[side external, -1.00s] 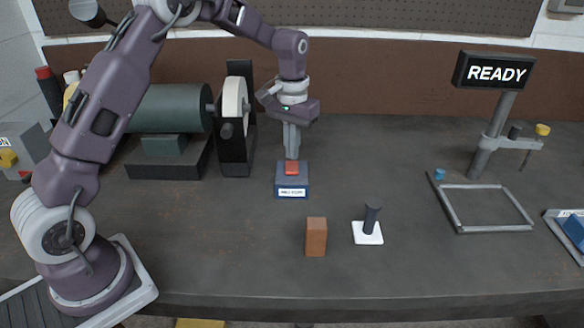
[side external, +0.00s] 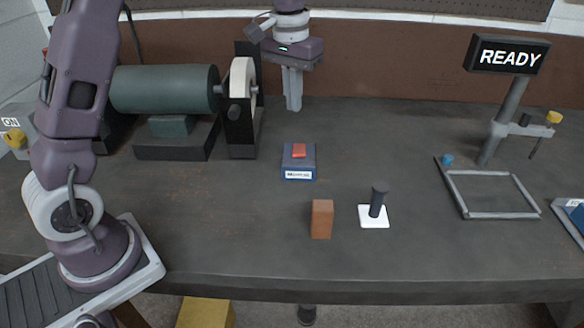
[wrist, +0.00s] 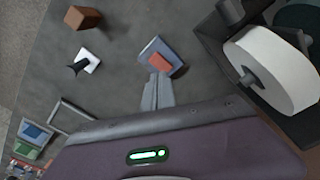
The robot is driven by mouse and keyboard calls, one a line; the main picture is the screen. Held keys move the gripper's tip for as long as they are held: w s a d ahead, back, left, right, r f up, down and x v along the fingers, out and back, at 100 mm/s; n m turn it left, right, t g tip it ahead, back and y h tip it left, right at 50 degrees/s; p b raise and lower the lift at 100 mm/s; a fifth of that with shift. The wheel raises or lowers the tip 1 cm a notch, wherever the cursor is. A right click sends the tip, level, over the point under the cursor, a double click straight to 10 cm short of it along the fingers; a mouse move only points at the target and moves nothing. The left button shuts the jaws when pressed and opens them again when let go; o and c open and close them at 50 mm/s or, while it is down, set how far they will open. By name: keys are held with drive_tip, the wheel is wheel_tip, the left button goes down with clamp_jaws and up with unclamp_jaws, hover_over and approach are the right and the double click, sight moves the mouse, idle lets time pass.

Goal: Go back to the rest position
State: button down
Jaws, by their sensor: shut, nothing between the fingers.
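My gripper (side external: 293,108) is shut and empty, its fingers together and pointing down. It hangs in the air above and behind the small blue box with a red top (side external: 299,163), clear of it. In the wrist view the shut fingers (wrist: 158,80) show just below the blue box (wrist: 150,48) with its red top, overlapping it in the picture. The box stands on the bench (side external: 240,220) with a white label on its front.
A brown block (side external: 322,219) and a white plate with a dark post (side external: 374,217) stand in front. A grinder with a pale wheel (side external: 240,92) is left of my gripper. A READY sign (side external: 508,56) stands behind a metal frame (side external: 490,214) at right. The bench between is clear.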

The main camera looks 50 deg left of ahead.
drive_tip(key=s+d+r+m+t, duration=0.1)
drive_tip(key=s+d+r+t, duration=0.15)
drive_tip(key=s+r, duration=0.7)
drive_tip(key=s+d+f+t, duration=0.1)
drive_tip(key=s+f, duration=0.1)
drive_tip(key=s, duration=0.7)
drive_tip(key=s+d+f+m+t, duration=0.1)
drive_tip(key=s+d+f, duration=0.1)
drive_tip(key=s, duration=0.8)
drive_tip(key=shift+s+d+f+m, duration=0.15)
drive_tip(key=shift+s+f+m, duration=0.05)
drive_tip(key=shift+f+m, duration=0.15)
